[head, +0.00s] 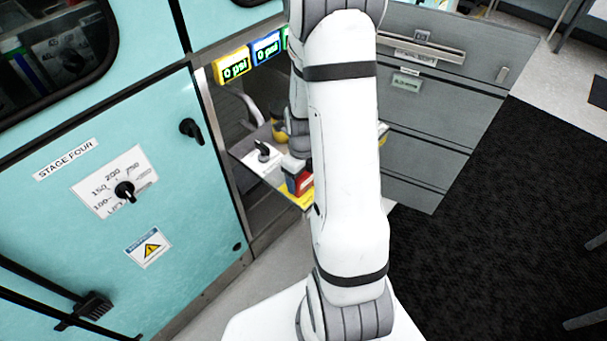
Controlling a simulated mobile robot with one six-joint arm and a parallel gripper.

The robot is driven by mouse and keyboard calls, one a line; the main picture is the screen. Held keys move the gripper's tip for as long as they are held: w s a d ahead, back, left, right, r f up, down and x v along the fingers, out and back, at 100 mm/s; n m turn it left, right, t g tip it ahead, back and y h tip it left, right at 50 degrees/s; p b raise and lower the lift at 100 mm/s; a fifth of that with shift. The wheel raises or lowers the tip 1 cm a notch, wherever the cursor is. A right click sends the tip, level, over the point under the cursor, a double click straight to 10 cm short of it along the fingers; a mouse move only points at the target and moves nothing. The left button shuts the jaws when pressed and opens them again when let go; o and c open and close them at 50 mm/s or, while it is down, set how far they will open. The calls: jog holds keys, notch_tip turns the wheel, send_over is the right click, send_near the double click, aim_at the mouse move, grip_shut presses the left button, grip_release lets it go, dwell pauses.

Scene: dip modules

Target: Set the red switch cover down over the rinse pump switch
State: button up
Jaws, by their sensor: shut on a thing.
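The red switch cover (299,182) shows just left of my white forearm, low over the yellow front edge of a small panel (246,157). My gripper (294,166) is at the top of the cover and shut on it; its fingers are mostly hidden by my arm. I cannot tell whether the cover touches the panel. A black switch (263,150) stands on a white plate on the panel, left of and behind the cover. The labels are too small to read, so I cannot tell which switch is the rinse pump's.
A yellow and dark object (278,129) stands farther back on the panel. A teal cabinet (90,235) with knobs borders the panel on the left. Grey drawers (425,135) stand on the right. Yellow, blue and green "0 psi" displays (235,70) hang above. My arm hides the panel's right part.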

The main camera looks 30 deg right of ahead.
jog(key=o, duration=1.1)
jog(key=shift+r, duration=0.1)
notch_tip(320, 180, up, 8)
jog(key=shift+f+p, duration=0.2)
jog(key=shift+p, duration=0.15)
